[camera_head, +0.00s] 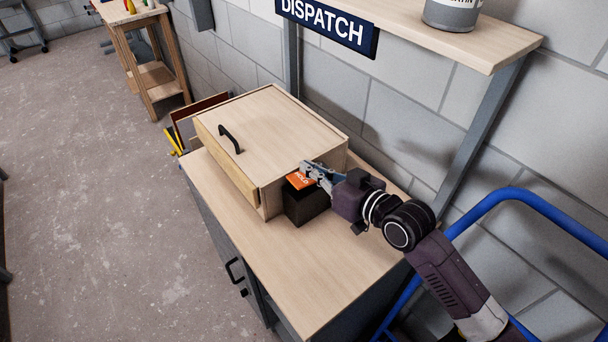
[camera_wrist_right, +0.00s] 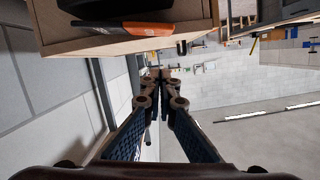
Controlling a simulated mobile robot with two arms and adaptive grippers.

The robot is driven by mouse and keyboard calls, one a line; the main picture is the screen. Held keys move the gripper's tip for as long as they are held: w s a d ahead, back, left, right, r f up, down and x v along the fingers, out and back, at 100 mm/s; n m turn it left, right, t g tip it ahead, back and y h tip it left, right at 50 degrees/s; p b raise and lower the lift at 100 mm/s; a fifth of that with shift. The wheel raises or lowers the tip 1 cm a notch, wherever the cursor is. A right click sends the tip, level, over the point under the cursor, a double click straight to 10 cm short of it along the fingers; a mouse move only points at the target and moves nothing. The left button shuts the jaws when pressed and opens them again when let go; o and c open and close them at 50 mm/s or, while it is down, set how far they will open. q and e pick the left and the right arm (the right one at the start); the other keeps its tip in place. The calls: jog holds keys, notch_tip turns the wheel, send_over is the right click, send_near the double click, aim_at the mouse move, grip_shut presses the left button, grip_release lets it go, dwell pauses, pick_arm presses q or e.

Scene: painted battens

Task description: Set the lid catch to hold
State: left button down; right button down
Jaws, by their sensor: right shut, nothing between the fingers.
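A pale wooden box (camera_head: 270,125) with a closed, slightly sloping lid and a black handle (camera_head: 230,139) stands on the workbench. Beside its right side is a black block (camera_head: 305,205) with an orange top (camera_head: 298,181). The white lettering on the orange top is partly covered by my right gripper (camera_head: 308,169). My right gripper is shut and empty, with its fingertips at or just above the orange top; I cannot tell if they touch. In the right wrist view the fingers (camera_wrist_right: 156,78) meet, and an orange strip (camera_wrist_right: 136,29) shows above them. My left gripper is out of view.
The wooden bench top (camera_head: 335,262) is clear in front of the block. A shelf (camera_head: 440,38) with a grey tin (camera_head: 452,14) and a DISPATCH sign (camera_head: 326,24) hangs over the back. A blue tubular frame (camera_head: 530,200) stands at the right.

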aim_at(301, 188)
jog(key=shift+x, duration=0.85)
jog(key=f, duration=0.2)
jog(key=shift+s+a+f+p, duration=0.15)
jog(key=shift+s+f+p, duration=0.15)
jog(key=shift+p, duration=0.1)
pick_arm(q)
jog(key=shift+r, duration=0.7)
pick_arm(e)
jog(key=shift+f, duration=0.65)
jog(key=shift+a, duration=0.1)
jog(key=shift+s+f+n+p, duration=0.1)
jog(key=shift+f+n+p, duration=0.2)
jog(key=shift+n, duration=0.3)
jog(key=shift+s+a+f+n+t+h, duration=0.4)
jog(key=shift+n+h, duration=0.2)
jog(key=shift+n, duration=0.3)
jog(key=shift+a+f, duration=0.1)
jog(key=shift+f, duration=0.2)
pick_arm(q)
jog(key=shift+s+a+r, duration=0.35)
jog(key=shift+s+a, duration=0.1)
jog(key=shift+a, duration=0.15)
pick_arm(e)
jog(key=shift+w, duration=0.1)
